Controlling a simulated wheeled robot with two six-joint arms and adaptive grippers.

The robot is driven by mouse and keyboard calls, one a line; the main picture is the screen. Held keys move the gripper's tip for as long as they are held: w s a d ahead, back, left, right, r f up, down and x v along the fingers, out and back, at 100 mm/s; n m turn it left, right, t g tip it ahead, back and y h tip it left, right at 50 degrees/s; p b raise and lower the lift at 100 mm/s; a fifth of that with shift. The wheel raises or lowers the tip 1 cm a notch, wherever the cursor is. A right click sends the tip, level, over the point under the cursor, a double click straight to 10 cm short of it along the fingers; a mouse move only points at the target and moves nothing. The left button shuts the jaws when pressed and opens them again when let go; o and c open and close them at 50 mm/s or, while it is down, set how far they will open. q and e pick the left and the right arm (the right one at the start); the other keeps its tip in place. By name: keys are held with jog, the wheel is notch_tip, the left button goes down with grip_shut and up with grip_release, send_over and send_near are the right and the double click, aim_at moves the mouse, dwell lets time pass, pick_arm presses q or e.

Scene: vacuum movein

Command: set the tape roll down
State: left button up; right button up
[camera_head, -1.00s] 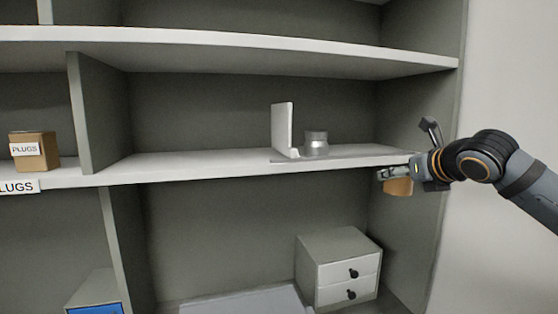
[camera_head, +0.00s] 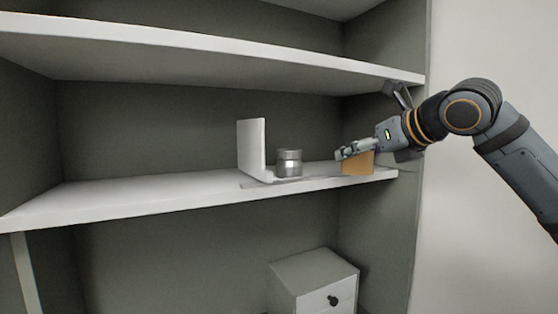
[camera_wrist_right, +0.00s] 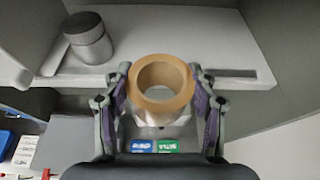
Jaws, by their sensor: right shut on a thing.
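The tan tape roll (camera_head: 358,163) shows at the right end of the middle shelf (camera_head: 130,199), by its front edge. My right gripper (camera_head: 345,152) is shut on it. In the right wrist view the roll (camera_wrist_right: 160,106) is a ring between both fingers (camera_wrist_right: 160,72), with its hole facing the camera, and it overlaps the shelf's front edge. Whether it touches the shelf is unclear. My left gripper is not in view.
A grey metal canister (camera_head: 289,163) stands left of the roll, beside an upright white L-shaped piece (camera_head: 251,147). The shelf's left part is clear. The right side wall (camera_head: 385,125) is close to my right gripper. A small drawer cabinet (camera_head: 305,282) stands below.

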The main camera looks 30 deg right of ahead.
jog(key=w+p, duration=0.1)
jog(key=w, duration=0.1)
jog(key=w+p, duration=0.3)
jog(key=w, duration=0.1)
jog(key=shift+w+d+r, duration=0.35)
jog(key=shift+r, duration=0.05)
jog(key=w+p, duration=0.1)
jog(key=p, duration=0.1)
jog(key=w+p, duration=0.1)
jog(key=w, duration=0.1)
jog(key=w+p, duration=0.2)
jog(key=shift+d+f+p, duration=0.1)
jog(key=shift+d+p, duration=0.2)
jog(key=shift+d, duration=0.05)
jog(key=shift+w+f, duration=0.3)
jog(key=shift+w, duration=0.15)
jog(key=w+p, duration=0.1)
jog(key=p, duration=0.2)
jog(key=w+p, duration=0.1)
jog(key=p, duration=0.2)
jog(key=shift+w+d+r, duration=0.15)
jog(key=shift+w+r, duration=0.2)
notch_tip(320, 180, down, 2)
jog(key=shift+w+f+b, duration=0.15)
jog(key=shift+f+b, duration=0.05)
jog(key=shift+b, duration=0.65)
